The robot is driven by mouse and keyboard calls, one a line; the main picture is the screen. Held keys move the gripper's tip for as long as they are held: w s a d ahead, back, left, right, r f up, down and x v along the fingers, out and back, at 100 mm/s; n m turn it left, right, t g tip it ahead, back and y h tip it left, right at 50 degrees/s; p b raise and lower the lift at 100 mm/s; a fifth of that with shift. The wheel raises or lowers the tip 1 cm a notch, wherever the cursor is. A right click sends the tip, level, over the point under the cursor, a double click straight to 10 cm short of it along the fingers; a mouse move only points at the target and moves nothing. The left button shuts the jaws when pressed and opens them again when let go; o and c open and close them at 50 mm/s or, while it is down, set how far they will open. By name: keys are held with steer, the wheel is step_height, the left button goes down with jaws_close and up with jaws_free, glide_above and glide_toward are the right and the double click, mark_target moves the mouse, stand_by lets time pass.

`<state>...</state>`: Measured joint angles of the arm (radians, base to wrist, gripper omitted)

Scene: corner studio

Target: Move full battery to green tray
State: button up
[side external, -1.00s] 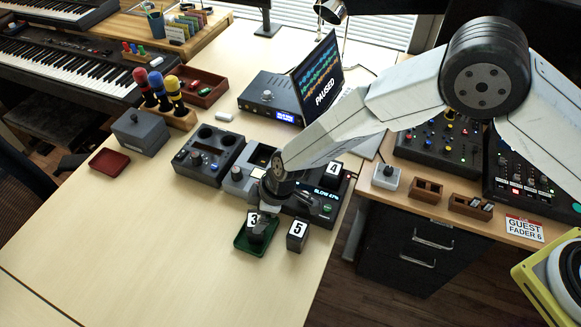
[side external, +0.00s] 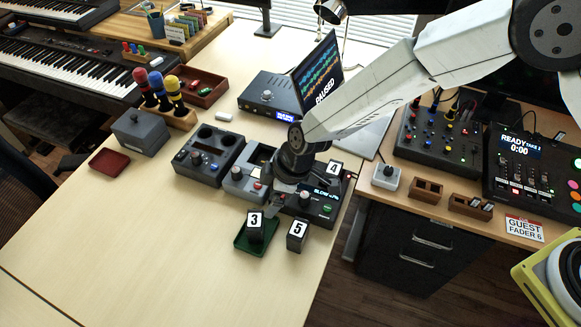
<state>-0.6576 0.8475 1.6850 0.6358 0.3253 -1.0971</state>
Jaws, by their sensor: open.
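The green tray (side external: 240,246) lies on the light table in the side view. A dark battery labelled 3 (side external: 255,234) stands upright in it. A battery labelled 5 (side external: 297,242) stands on the table just right of the tray. A battery labelled 4 (side external: 333,171) is at the back of the black charger (side external: 318,213), whose display is partly hidden behind my gripper. My gripper (side external: 274,209) is open, above and behind battery 3 and apart from it. I cannot read a charge level on any battery.
A grey device (side external: 240,184) and a black two-well unit (side external: 208,158) stand left of the charger. A red tray (side external: 109,161) and a grey box (side external: 141,133) are further left. The table's right edge is close to battery 5. The front left table is clear.

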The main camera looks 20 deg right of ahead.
stand_by(0.4)
steer(key=d+r+m+t+h, duration=0.1)
steer(key=d+r+m, duration=0.25)
steer(key=d, duration=0.55)
steer(key=d+r+m+h, duration=0.1)
steer(key=d+r+m, duration=0.25)
steer(key=d, duration=0.65)
steer(key=s+d+r+m+h, duration=0.1)
steer(key=s+d+r+m, duration=0.1)
steer(key=s+d, duration=0.4)
steer(key=s+d+r+m+h, duration=0.1)
steer(key=s+d+m, duration=0.3)
steer(key=d, duration=0.6)
steer(key=shift+s+d+r+m, duration=0.3)
steer(key=shift+s+r, duration=0.35)
steer(key=shift+s, duration=0.45)
